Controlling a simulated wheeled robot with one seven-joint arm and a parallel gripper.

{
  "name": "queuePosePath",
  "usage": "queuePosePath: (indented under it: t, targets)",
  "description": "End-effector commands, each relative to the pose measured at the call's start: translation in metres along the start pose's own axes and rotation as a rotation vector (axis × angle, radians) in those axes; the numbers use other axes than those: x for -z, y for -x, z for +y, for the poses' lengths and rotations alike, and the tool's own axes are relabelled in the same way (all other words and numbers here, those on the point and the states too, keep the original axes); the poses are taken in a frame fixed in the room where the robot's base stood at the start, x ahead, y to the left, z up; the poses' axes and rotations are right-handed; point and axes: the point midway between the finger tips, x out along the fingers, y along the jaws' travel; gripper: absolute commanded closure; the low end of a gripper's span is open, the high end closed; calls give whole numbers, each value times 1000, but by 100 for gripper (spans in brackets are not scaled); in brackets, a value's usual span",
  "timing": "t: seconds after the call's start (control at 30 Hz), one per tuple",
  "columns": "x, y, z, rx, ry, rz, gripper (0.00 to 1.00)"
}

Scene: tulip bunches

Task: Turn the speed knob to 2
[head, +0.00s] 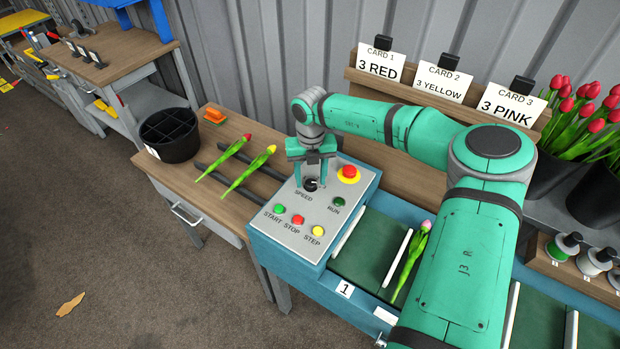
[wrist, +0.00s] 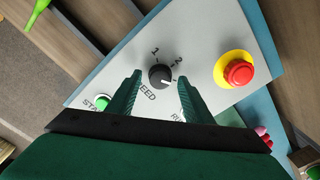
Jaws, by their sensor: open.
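The black speed knob (wrist: 160,76) sits on the grey control panel (wrist: 205,45), with printed marks 1 (wrist: 155,51) and 2 (wrist: 178,61) beside it. Its white pointer line appears to point to the lower right in the wrist view, past the 2 and not at it. My gripper (wrist: 160,80) is open, one finger on either side of the knob, with a visible gap on both sides. In the head view my gripper (head: 310,184) points down over the knob, partly hiding it. Any mark behind the right finger is hidden.
A red emergency button (wrist: 239,73) on a yellow ring stands close to the right finger. Green START (head: 279,209), red STOP (head: 298,220), yellow STEP (head: 317,231) and dark RUN (head: 339,202) buttons share the panel. Tulips (head: 248,171) lie on the bench to the left.

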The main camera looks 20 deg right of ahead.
Motion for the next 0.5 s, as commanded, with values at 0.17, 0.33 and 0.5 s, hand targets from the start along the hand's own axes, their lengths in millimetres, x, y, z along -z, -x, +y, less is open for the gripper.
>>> queuePosePath:
  t: [0.17, 0.33, 0.5]
  targets:
    - [0, -6, -1, 0, -1, 0, 54]
    - [0, -6, 0, 0, -1, 0, 54]
    - [0, -6, 0, 0, 0, 0, 82]
